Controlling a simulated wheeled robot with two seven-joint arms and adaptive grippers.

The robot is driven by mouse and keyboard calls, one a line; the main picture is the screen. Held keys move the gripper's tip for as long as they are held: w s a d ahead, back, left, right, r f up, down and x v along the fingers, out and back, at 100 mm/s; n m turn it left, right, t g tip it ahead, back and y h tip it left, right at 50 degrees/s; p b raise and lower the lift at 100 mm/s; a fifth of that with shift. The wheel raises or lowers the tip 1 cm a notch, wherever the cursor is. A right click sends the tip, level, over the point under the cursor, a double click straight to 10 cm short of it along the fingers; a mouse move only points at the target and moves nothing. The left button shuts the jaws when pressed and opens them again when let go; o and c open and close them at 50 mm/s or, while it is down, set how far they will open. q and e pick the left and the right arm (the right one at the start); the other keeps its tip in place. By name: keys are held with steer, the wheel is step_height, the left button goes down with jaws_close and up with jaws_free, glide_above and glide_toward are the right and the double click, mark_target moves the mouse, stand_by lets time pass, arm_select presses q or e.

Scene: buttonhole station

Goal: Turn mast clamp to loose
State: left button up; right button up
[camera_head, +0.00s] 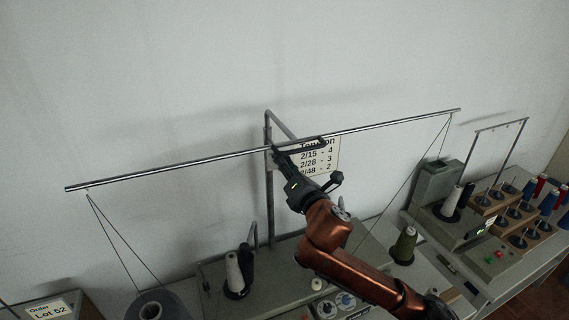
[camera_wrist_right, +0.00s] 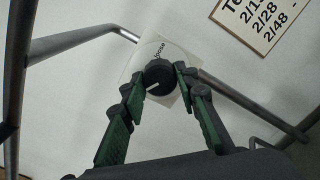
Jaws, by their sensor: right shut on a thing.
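The mast clamp knob (camera_wrist_right: 159,77) is a round black dial with a white pointer line, on a pale square plate (camera_wrist_right: 148,52) that reads "loose" at its upper edge. The pointer line aims to the lower left, away from that word. My right gripper (camera_wrist_right: 157,82) has its green-black fingers on both sides of the knob and is shut on it. In the head view my right gripper (camera_head: 279,152) reaches up to the grey mast (camera_head: 270,205) just below the crossbar; it hides the knob there. My left gripper is not in view.
A long metal crossbar (camera_head: 170,165) runs past the mast, with threads hanging from its ends. A tension card (camera_head: 325,155) is on the wall behind. Below stand thread cones (camera_head: 233,272), a green spool (camera_head: 404,246) and machine boxes (camera_head: 440,180).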

steer(key=shift+m+y+p, duration=0.3)
steer(key=shift+m+p, duration=7.8)
steer(key=shift+m, duration=3.6)
steer(key=o, duration=1.1)
